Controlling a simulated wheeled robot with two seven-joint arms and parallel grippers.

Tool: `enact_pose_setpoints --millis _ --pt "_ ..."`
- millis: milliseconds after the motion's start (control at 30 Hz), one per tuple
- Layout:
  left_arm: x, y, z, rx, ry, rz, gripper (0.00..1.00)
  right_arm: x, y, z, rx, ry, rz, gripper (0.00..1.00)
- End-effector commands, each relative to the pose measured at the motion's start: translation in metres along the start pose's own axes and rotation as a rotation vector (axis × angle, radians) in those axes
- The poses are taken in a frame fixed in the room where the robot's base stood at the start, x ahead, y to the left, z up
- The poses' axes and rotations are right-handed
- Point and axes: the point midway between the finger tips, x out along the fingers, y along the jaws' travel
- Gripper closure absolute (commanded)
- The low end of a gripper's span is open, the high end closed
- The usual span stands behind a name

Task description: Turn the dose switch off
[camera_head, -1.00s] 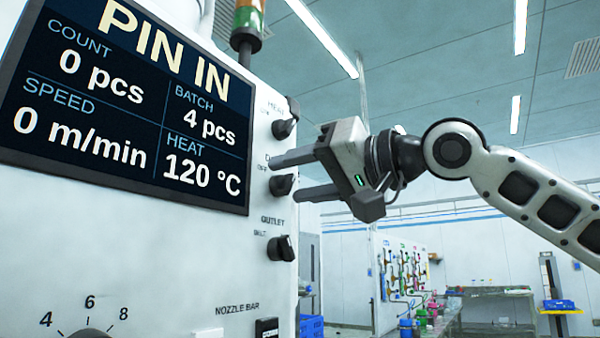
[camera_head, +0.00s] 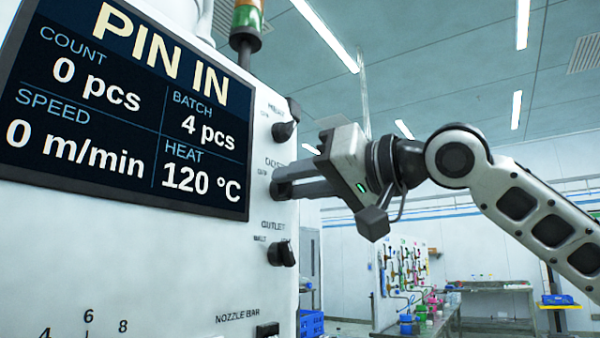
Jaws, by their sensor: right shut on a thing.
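The dose switch (camera_head: 281,189) is a dark rotary knob on the white panel, in the middle of a column of three, its label partly readable. My right gripper (camera_head: 288,182) reaches it from the right and is shut on it. The fingers cover much of the knob, so its exact angle is hard to tell. The display (camera_head: 125,105) reads PIN IN, count 0 pcs, batch 4 pcs, speed 0 m/min and heat 120 °C. My left gripper is not in view.
The heat switch (camera_head: 285,130) sits just above and the outlet switch (camera_head: 283,253) just below. A signal lamp (camera_head: 246,20) stands above the panel. Tables and a rack of coloured parts (camera_head: 404,270) are far behind on the right.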

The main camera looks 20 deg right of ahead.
Motion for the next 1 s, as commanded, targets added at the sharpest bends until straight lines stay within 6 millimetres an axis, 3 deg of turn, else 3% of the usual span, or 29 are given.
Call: enact_pose_setpoints --millis 467,1000 --pt "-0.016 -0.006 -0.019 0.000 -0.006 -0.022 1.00 0.001 -0.004 -0.002 -0.431 -0.004 0.000 0.95" --pt "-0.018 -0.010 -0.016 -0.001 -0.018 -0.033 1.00 0.000 -0.006 0.003 -0.833 -0.002 0.000 0.95"
